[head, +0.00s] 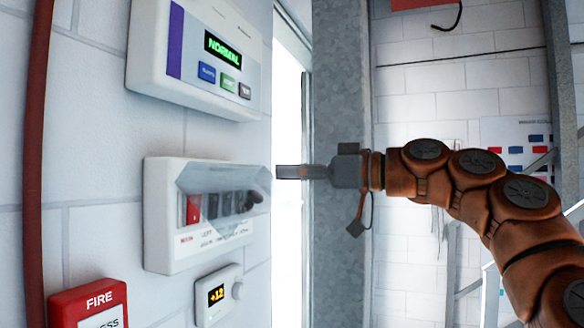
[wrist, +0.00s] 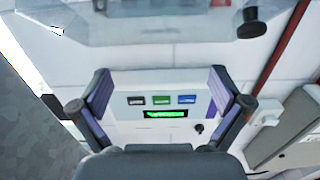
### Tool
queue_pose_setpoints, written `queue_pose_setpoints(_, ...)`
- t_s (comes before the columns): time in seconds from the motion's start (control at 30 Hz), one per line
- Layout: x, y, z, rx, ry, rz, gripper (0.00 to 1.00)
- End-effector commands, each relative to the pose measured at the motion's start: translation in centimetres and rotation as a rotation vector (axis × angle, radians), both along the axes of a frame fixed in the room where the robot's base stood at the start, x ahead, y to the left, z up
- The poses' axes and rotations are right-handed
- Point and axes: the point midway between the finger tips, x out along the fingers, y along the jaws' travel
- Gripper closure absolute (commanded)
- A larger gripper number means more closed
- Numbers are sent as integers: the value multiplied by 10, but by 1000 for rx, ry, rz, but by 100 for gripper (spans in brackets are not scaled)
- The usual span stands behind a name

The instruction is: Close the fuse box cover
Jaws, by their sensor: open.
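The white fuse box (head: 160,217) is on the wall at left centre in the head view. Its clear cover (head: 225,179) stands out from the box, tilted, with the switches showing beneath it. A dark knob (head: 252,199) is at the cover's outer right end. My gripper (head: 288,172) is just right of the cover, apart from it, fingers toward the wall. In the wrist view, my gripper (wrist: 160,88) has its fingers spread wide with nothing between them. The clear cover (wrist: 150,25) crosses the top of that view, with its dark knob (wrist: 251,25) at upper right.
An alarm panel (head: 215,60) reading NORMAL is above the fuse box; it also shows in the wrist view (wrist: 150,112). A thermostat (head: 218,294) and a red fire call point (head: 88,304) are below. A grey metal post (head: 341,100) stands behind my gripper.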

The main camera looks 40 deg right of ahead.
Motion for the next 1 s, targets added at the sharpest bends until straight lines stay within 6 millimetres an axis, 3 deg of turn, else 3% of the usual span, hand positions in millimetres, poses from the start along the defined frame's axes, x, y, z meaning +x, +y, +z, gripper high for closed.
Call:
queue_pose_setpoints(0.4, 4, 2, 0, 1, -1, -1, 1)
queue_pose_setpoints(1.0, 4, 2, 0, 1, -1, -1, 64)
